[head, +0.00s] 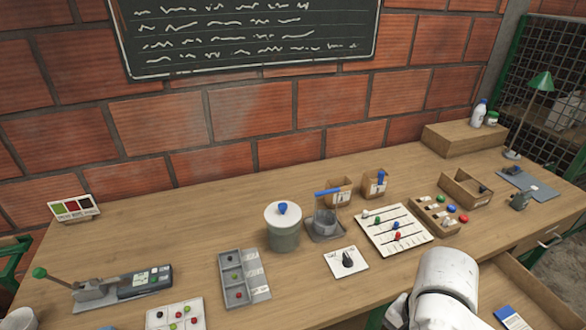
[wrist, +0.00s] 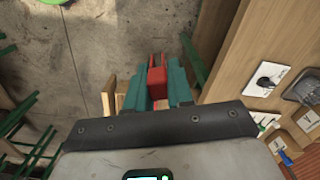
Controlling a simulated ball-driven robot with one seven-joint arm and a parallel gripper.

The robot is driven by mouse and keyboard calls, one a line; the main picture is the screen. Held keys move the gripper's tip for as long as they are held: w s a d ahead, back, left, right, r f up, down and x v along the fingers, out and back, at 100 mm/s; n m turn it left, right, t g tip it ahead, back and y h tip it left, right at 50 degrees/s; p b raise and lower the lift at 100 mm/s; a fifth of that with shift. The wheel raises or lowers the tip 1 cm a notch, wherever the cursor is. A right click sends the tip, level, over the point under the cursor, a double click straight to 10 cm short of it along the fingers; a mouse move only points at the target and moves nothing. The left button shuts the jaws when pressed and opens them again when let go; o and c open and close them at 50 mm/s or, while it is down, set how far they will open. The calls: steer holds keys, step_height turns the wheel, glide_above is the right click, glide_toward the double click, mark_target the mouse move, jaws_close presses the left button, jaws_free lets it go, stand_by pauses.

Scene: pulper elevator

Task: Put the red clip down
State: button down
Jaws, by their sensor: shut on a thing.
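My gripper (wrist: 158,90) shows in the wrist view with two teal fingers. It is shut on the red clip (wrist: 156,80), which sits between the fingertips with its narrow prongs pointing away. The clip appears to be held in the air, with the concrete floor and the wooden front of the workbench behind it. In the head view only a white part of my arm shows at the lower right; the gripper and clip are out of that view.
An open drawer (head: 526,298) sticks out at the lower right. The bench carries a slider board (head: 412,242), a knob plate (head: 346,262), a lidded pot (head: 283,238), a grey compartment tray (head: 226,263) and an open wooden box (head: 448,190). Bare bench top (head: 160,240) lies at the left.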

steer(key=w+f+n+b, duration=0.1)
steer(key=w+f+n, duration=0.2)
steer(key=f+n, duration=0.7)
step_height(320, 180, down, 4)
steer(key=shift+w+a+f+n, duration=0.15)
steer(key=shift+w+a+n, duration=0.1)
steer(key=shift+n, duration=0.05)
steer(key=shift+d, duration=0.1)
